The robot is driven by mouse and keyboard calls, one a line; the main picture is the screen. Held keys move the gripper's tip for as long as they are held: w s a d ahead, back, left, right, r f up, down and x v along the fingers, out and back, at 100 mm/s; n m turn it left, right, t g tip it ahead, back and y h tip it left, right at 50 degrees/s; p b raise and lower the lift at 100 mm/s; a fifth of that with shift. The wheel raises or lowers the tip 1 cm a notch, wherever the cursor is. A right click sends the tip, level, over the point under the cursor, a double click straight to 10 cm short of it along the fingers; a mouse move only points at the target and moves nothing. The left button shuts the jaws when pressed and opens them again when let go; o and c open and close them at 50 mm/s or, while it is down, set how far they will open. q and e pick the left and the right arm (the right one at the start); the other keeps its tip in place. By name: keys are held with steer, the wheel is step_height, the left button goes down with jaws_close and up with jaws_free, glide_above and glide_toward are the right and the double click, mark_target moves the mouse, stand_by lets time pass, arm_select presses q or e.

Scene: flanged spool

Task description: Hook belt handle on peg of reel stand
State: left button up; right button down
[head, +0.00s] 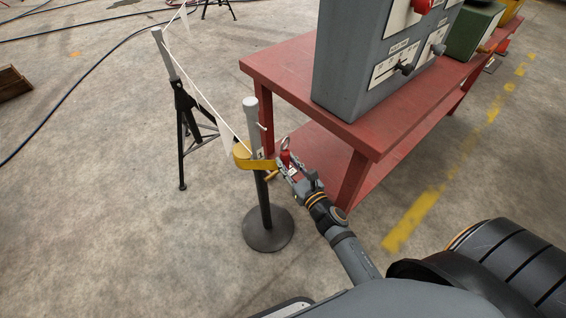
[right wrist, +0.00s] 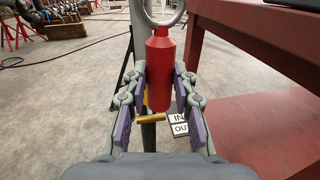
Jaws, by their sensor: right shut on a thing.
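The red belt handle (head: 285,157) is held upright in my right gripper (head: 284,167), its metal ring above the fingers. In the right wrist view the handle (right wrist: 160,70) sits between the two fingers, with the ring (right wrist: 181,14) at the top edge. The reel stand (head: 266,231) is a grey-topped post on a round black base, just left of the gripper. A small pale peg (head: 262,126) sticks out of the post, a little above the ring and apart from it. A yellow reel (head: 243,157) is mounted on the post below the peg. My left gripper is not seen.
A red table (head: 290,70) with a grey control cabinet (head: 345,60) stands close on the right. A black tripod post (head: 181,110) with a white line strung to it stands behind left. A wooden crank and an IN/OUT label (right wrist: 179,124) sit below the handle.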

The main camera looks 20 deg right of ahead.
steer(key=shift+w+a+r, duration=0.1)
steer(key=shift+w+a, duration=0.2)
steer(key=shift+a, duration=0.1)
steer(key=shift+w+p, duration=0.25)
steer(key=shift+p, duration=0.1)
steer(key=shift+w, duration=0.25)
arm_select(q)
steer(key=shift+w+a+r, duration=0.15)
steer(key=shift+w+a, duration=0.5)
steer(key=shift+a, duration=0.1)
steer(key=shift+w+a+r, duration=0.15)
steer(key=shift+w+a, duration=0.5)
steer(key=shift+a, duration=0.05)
arm_select(e)
steer(key=shift+w+a+f, duration=0.3)
steer(key=shift+w+a, duration=0.2)
steer(key=shift+w, duration=0.9)
steer(key=shift+w+a+f, duration=0.35)
steer(key=shift+w+a, duration=0.2)
steer(key=shift+w, duration=0.8)
steer(key=shift+w+a+f, duration=0.3)
steer(key=shift+w+a, duration=0.2)
steer(key=shift+w, duration=0.9)
steer(key=c, duration=1)
jaws_free()
